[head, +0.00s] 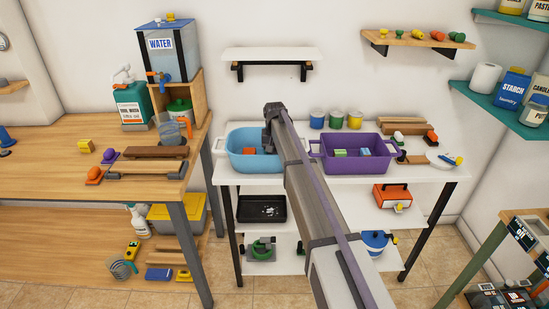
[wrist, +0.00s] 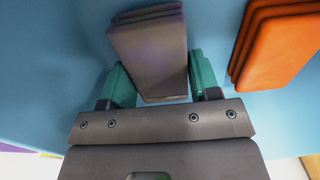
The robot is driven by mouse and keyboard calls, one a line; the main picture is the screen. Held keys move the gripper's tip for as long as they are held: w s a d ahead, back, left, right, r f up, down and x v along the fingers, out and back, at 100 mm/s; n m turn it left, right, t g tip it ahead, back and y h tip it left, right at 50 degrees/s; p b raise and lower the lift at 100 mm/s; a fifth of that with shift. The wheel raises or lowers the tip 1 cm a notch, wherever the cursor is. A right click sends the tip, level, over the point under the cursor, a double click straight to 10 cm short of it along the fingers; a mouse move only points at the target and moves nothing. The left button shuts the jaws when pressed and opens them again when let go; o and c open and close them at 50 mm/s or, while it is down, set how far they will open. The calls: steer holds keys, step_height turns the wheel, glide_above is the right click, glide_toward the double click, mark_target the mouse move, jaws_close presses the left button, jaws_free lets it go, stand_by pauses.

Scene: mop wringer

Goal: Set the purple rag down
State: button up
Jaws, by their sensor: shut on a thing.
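The purple rag (wrist: 150,42) is a folded, greyish-purple block in the wrist view. My gripper (wrist: 160,72) has its teal fingers on either side of it and is shut on it. The blue basin (head: 240,165) is on the left of the white table, and its blue surface fills the wrist view behind the rag. In the head view my gripper (head: 268,138) reaches down at the basin's right part, where my arm hides the fingers and the rag. I cannot tell whether the rag touches the basin floor. An orange folded rag (wrist: 277,45) lies to its right; it also shows in the head view (head: 249,151).
A purple basin (head: 352,167) with a green and a blue block inside stands to the right. Several jars (head: 336,119) stand behind. A wooden bench (head: 60,155) with a water tank (head: 185,60) is on the left. A white wall shelf (head: 274,54) hangs above, empty.

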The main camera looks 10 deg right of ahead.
mark_target(275, 152)
steer(key=shift+f, duration=0.2)
steer(key=o, duration=1)
steer(key=shift+r, duration=0.1)
step_height(275, 152, up, 13)
steer(key=p, duration=1.2)
steer(key=s, duration=1.4)
steer(key=s+n, duration=0.1)
steer(key=s, duration=1.3)
steer(key=s+n, duration=0.1)
steer(key=s, duration=1.3)
steer(key=shift+s+f, duration=0.2)
steer(key=shift+f, duration=0.15)
